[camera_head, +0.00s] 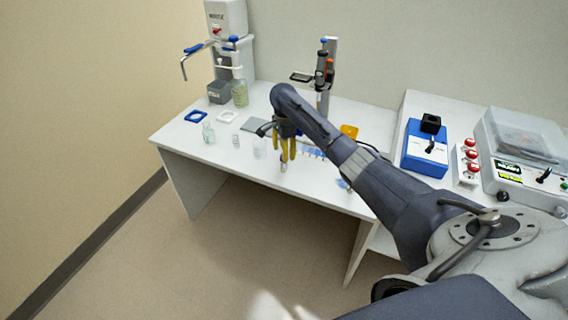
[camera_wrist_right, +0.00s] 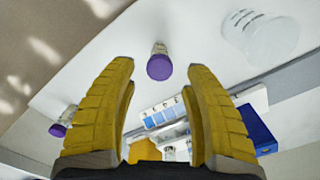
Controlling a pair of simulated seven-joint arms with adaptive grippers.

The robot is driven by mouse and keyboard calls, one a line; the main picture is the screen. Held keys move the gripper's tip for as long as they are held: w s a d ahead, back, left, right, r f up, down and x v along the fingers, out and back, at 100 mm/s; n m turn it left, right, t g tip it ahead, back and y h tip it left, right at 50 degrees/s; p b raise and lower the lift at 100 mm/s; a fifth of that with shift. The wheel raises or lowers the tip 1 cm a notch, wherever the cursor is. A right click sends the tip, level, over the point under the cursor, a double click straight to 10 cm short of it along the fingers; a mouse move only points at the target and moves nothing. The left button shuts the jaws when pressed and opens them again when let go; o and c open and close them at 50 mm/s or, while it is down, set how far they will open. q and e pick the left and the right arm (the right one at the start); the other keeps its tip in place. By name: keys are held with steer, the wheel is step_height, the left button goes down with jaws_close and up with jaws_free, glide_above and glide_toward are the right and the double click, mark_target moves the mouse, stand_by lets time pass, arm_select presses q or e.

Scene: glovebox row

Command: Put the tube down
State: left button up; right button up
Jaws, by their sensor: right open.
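A small tube with a purple cap (camera_wrist_right: 159,66) shows in the right wrist view, ahead of and between my fingertips, apart from both. It appears to stand on the white bench top (camera_head: 222,160). In the head view a small tube (camera_head: 283,168) shows just below the yellow fingers. My right gripper (camera_head: 285,157) is open, with nothing between its fingers, pointing down over the front part of the bench. Another purple-capped tube (camera_wrist_right: 62,121) is at the left in the wrist view, partly behind a finger. My left gripper is not in view.
A blue-and-white rack (camera_head: 312,151) lies beside the gripper, partly hidden by my arm. A clear vessel (camera_head: 259,149) stands left of the gripper. A blue device (camera_head: 425,150) is to the right. The bench's front edge is close.

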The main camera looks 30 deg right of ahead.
mark_target(284, 164)
steer(key=shift+d+f, duration=0.1)
steer(key=shift+f, duration=2.85)
jaws_close()
